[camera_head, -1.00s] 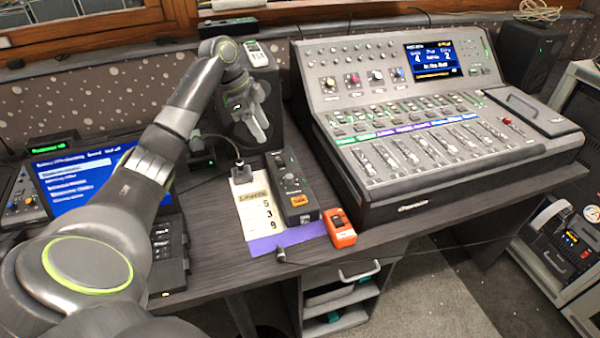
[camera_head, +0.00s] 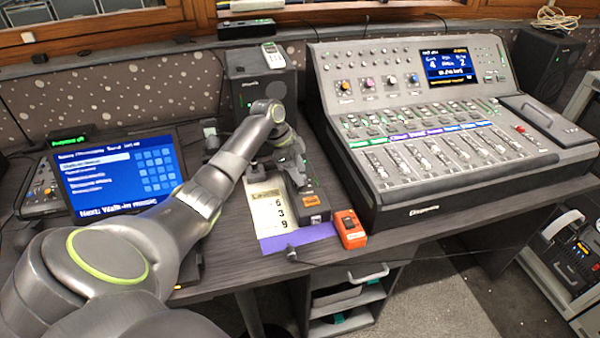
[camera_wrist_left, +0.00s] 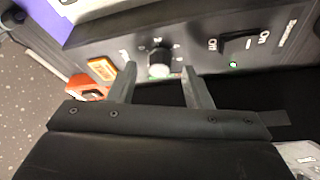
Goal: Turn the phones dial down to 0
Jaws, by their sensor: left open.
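A dark control box (camera_head: 315,203) lies on the desk left of the mixing console. In the left wrist view a round black dial (camera_wrist_left: 160,56) stands on the box's face, with a bright spot at its lower edge. Whether it is marked as phones I cannot read. My left gripper (camera_head: 291,172) is above the far part of the box and hides the dial in the head view. In the left wrist view my left gripper (camera_wrist_left: 159,72) is open, its two fingertips just short of the dial and to either side of it. My right gripper is not in view.
The box also carries a switch (camera_wrist_left: 238,43) with a green light and an orange button (camera_wrist_left: 102,68). An orange-red device (camera_head: 350,229) sits beside it. A paper note (camera_head: 270,208) lies at its left. The large mixing console (camera_head: 440,150) stands close on the right.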

